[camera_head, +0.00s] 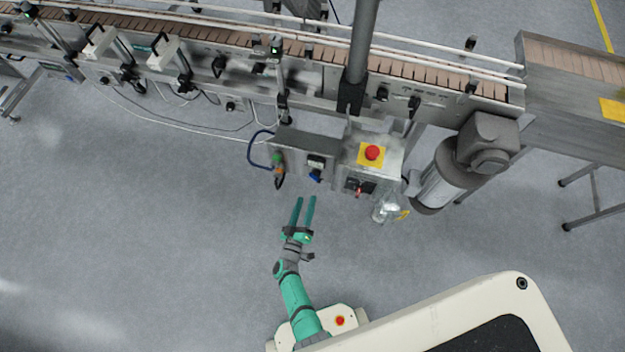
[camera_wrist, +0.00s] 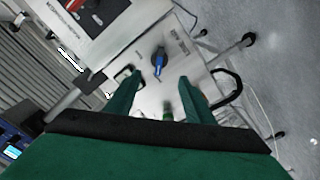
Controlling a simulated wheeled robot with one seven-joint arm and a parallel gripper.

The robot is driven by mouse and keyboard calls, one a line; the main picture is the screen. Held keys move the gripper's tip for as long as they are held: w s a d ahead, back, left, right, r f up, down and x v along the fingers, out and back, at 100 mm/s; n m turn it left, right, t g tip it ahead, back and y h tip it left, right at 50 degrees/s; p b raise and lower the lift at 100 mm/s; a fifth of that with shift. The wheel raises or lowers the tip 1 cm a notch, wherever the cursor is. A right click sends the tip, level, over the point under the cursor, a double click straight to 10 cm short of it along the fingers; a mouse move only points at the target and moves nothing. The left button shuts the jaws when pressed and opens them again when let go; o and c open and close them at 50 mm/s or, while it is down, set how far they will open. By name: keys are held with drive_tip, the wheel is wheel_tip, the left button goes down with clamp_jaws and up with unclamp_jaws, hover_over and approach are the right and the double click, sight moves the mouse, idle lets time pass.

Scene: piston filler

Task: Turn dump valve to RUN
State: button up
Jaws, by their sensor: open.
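A blue-handled rotary knob (camera_head: 315,175) sits on the front of the grey control box (camera_head: 305,146) below the conveyor.
Right of the knob is a box with a red emergency button (camera_head: 372,153) on yellow and a red-handled switch (camera_head: 358,190). A green-and-red fitting (camera_head: 277,162) with a dark blue hose is left. A motor (camera_head: 440,185) stands farther right. The floor around my arm is clear.

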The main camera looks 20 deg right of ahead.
sight(313, 179)
drive_tip(key=x, duration=0.8)
drive_tip(key=shift+s+d, duration=0.1)
drive_tip(key=shift+d, duration=0.2)
drive_tip(key=shift+x, duration=0.95)
drive_tip(key=shift+a, duration=0.1)
drive_tip(key=c, duration=1)
